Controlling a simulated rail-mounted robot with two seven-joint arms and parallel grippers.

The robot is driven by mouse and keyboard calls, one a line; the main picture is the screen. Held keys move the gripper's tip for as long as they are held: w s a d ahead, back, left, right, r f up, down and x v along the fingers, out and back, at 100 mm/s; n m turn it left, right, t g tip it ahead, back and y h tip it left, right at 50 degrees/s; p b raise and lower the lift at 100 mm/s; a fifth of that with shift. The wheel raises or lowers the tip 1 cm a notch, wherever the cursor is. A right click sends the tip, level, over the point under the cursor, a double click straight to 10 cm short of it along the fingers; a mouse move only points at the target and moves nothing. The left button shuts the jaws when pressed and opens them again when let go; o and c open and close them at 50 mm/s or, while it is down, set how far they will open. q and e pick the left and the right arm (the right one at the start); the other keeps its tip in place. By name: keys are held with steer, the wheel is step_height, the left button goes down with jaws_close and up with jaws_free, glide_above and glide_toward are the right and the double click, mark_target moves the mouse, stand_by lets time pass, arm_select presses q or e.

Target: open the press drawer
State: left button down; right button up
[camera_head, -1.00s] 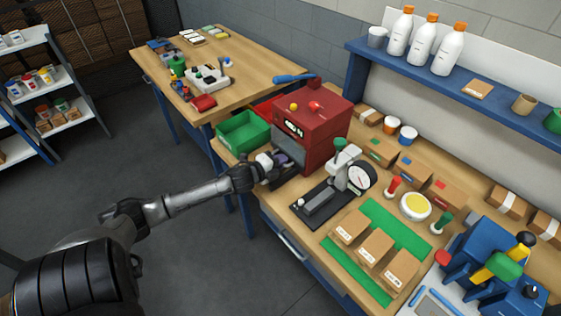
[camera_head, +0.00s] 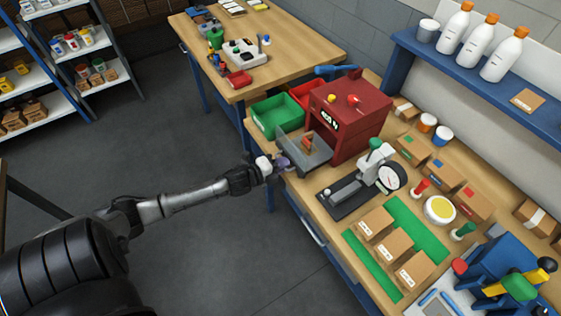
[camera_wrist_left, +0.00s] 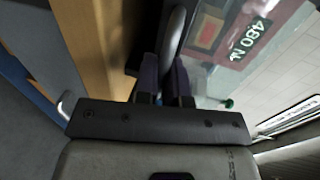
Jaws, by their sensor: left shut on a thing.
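The red press (camera_head: 347,115) stands on the wooden bench, with a lit readout on its front that also shows in the wrist view (camera_wrist_left: 250,38). Its grey press drawer (camera_head: 318,158) sticks out of the front toward my left arm. A small brown-orange piece (camera_head: 308,142) lies in the drawer. My left gripper (camera_head: 282,163) is at the drawer's front, shut on the handle. In the left wrist view the purple fingertips (camera_wrist_left: 166,78) close around the dark handle bar (camera_wrist_left: 173,35). My right gripper is not in view.
A green bin (camera_head: 277,116) and a red bin (camera_head: 309,93) stand left of the press. A lever stand with a round gauge (camera_head: 392,177) stands close to the right of the drawer. Cardboard boxes (camera_head: 396,246) lie on green mats. The floor in front of the bench is clear.

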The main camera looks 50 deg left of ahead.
arm_select(q)
steer(key=c, duration=1.2)
jaws_free()
steer(key=shift+c, duration=0.2)
steer(key=shift+s, duration=0.1)
steer(key=p+v, duration=0.1)
steer(key=v, duration=1.2)
steer(key=shift+s, duration=0.25)
steer(key=shift+a+r, duration=0.1)
steer(key=shift+r, duration=0.05)
